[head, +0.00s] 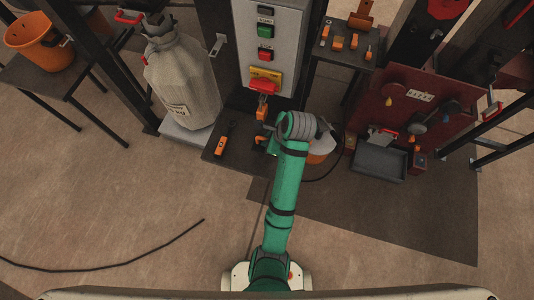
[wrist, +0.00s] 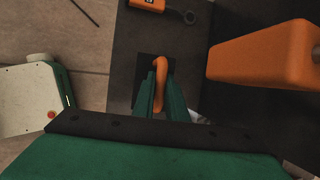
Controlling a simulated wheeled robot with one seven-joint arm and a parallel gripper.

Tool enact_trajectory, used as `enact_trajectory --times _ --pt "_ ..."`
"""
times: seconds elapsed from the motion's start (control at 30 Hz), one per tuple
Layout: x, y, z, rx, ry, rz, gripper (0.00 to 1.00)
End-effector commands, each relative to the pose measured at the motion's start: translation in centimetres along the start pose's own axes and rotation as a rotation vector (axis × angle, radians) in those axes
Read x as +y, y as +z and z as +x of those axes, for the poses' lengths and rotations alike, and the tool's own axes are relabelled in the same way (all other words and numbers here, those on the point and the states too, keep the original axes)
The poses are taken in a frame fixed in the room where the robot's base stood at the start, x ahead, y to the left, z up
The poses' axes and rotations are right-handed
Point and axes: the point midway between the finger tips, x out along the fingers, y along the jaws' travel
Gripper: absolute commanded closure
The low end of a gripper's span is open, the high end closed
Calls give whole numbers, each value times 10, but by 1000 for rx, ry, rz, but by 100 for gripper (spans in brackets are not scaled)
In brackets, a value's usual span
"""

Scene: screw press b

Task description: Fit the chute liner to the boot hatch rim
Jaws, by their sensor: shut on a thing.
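My gripper (wrist: 161,95) has its two green fingers shut on an orange curved handle (wrist: 160,70) in the wrist view. A dark square plate (wrist: 143,66) shows behind the handle; I cannot tell whether it is joined to it. In the head view my gripper (head: 268,143) is over the dark bench at the foot of the grey control box, largely covered by my wrist. I cannot tell whether the handle belongs to the chute liner. I cannot pick out the boot hatch rim for certain in either view.
A large orange block (wrist: 262,50) stands close right of my fingers. An orange and black tool (head: 221,145) lies on the bench (head: 228,162). Left is a full sack (head: 183,80); behind is the control box (head: 268,45). A grey tray (head: 379,163) is right. Floor at front left is mostly clear.

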Motion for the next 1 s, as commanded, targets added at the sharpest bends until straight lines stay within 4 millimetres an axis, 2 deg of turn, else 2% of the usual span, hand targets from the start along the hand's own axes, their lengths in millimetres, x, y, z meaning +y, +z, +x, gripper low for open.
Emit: enact_trajectory --times 0.2,0.43,0.7,1.0 --pt "8 -13 30 1 4 2 100" --pt "11 -20 48 1 3 1 100" --pt "18 -34 81 1 2 1 100" --pt "18 -35 84 0 0 0 100"
